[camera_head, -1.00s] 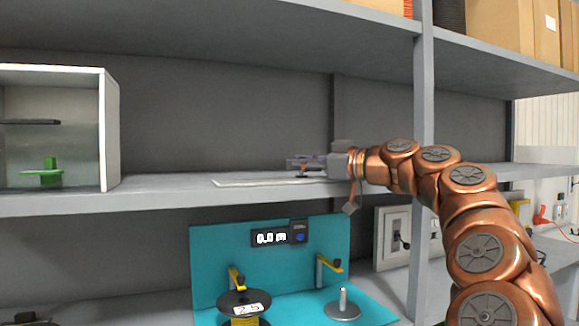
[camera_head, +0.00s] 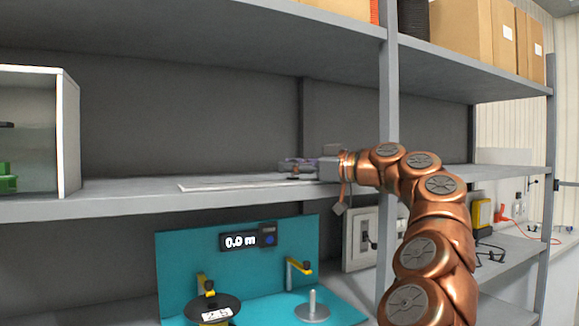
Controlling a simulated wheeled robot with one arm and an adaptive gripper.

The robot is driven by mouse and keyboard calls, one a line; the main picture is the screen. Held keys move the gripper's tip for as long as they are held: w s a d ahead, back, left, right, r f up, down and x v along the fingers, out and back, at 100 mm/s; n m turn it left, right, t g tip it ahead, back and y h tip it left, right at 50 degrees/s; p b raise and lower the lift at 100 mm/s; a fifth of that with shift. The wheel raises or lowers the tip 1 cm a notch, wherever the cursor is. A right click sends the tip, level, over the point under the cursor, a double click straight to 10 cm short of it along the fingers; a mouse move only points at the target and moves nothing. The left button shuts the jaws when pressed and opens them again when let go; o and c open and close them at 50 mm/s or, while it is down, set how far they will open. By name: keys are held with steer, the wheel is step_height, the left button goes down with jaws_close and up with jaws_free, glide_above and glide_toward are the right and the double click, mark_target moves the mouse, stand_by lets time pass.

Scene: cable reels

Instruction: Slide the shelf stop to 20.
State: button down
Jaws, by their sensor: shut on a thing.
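A pale flat strip (camera_head: 225,185), seen nearly edge-on, lies along the front of the grey middle shelf. Any scale marks on it are too small to read. My gripper (camera_head: 297,168) is low over the right part of this strip, reaching in from the right. It is shut on a small dark piece (camera_head: 294,177) at the strip, which looks like the shelf stop. The fingers hide most of this piece, and its exact position on a scale cannot be told.
A shelf upright (camera_head: 388,80) stands close behind my arm. An open white box (camera_head: 68,135) is at the left on the same shelf. Cartons (camera_head: 465,35) sit above.

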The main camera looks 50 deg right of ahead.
stand_by(0.3)
steer(key=c, duration=0.9)
jaws_free()
steer(key=v, duration=1.2)
